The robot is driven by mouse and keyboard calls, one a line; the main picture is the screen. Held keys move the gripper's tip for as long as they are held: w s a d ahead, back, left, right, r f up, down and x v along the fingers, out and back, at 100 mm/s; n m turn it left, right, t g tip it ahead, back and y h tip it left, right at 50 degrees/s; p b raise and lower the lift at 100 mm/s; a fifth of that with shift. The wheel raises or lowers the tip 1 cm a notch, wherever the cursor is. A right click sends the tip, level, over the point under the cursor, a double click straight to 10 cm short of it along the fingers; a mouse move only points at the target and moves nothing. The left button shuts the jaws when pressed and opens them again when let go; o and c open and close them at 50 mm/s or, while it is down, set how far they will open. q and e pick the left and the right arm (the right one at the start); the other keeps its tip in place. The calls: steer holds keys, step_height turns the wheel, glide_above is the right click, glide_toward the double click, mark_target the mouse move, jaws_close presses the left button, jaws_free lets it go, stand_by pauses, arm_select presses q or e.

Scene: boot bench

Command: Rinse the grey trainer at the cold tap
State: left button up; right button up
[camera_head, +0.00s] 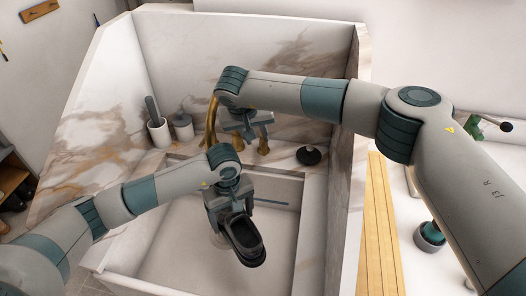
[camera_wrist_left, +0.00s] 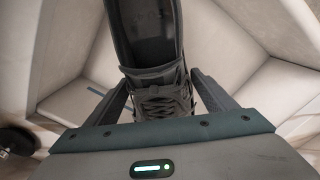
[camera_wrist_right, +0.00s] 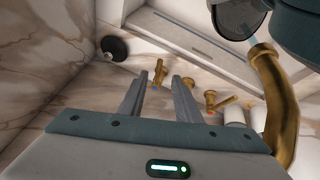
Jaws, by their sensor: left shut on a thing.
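The grey trainer (camera_head: 245,240) hangs over the sink basin (camera_head: 180,262), with my left gripper (camera_head: 229,206) shut on its laced part. The left wrist view shows the trainer (camera_wrist_left: 158,92) between both fingers, its dark opening away from the palm. The brass spout (camera_wrist_right: 278,100) arches at the right of the right wrist view; a pale blue streak like water runs from its mouth towards the trainer. My right gripper (camera_wrist_right: 160,92) is open, its fingers apart near the blue-marked cold tap handle (camera_wrist_right: 160,72); I see no clear contact. The red-marked handle (camera_wrist_right: 216,100) is right of the fingers.
A cup holding a brush (camera_head: 157,131) and a lidded pot (camera_head: 182,128) stand on the back-left ledge. A black round knob-topped thing (camera_head: 308,155) sits right of the taps. Marble walls enclose the sink. A slatted wooden board (camera_head: 381,235) lies at the right.

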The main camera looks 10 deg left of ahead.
mark_target(264, 152)
steer(key=x, duration=1.2)
steer(key=shift+c, duration=0.2)
jaws_close()
